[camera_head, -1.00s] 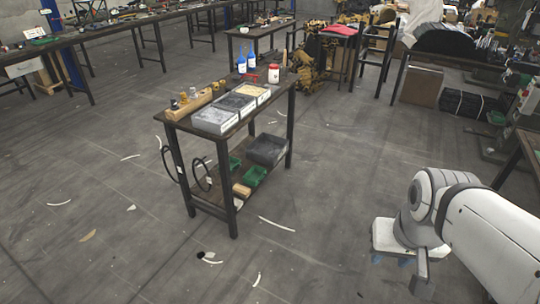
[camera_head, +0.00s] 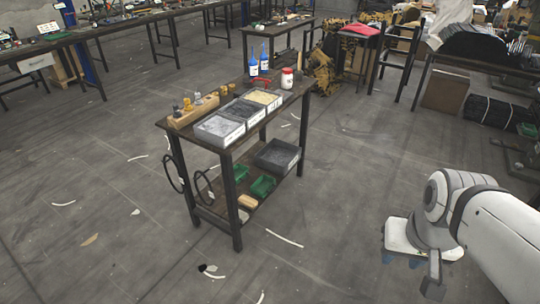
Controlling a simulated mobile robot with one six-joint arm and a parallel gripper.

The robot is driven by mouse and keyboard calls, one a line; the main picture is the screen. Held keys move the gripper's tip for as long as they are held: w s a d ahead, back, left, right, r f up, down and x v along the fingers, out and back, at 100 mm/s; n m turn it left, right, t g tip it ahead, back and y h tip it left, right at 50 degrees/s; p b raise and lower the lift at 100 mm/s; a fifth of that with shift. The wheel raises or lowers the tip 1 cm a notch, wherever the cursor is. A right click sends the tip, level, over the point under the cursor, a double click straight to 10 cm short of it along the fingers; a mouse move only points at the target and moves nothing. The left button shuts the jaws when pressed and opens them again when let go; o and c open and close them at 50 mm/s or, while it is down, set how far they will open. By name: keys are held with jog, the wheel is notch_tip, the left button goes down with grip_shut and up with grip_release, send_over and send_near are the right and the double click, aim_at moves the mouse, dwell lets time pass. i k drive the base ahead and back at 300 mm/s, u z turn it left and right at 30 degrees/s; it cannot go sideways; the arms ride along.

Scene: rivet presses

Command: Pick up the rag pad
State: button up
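I cannot tell for certain which item is the rag pad. A small tan block or pad (camera_head: 247,202) lies on the lower shelf of the dark work table (camera_head: 236,165), at its near end. A folded red cloth (camera_head: 358,29) lies on a stand at the back. My gripper (camera_head: 402,260) hangs at the lower right, well to the right of the table and away from both. Its bluish ends point down and are partly hidden, so its opening does not show.
The table top holds several grey bins (camera_head: 220,130), a wooden block with fittings (camera_head: 193,111), two blue bottles (camera_head: 253,66) and a white jar (camera_head: 287,78). Green trays (camera_head: 263,186) and a grey bin (camera_head: 278,155) sit below. Open floor (camera_head: 335,225) lies between table and arm.

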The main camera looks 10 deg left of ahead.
aim_at(244, 216)
jog(key=i, duration=1.55)
jog(key=u, duration=1.75)
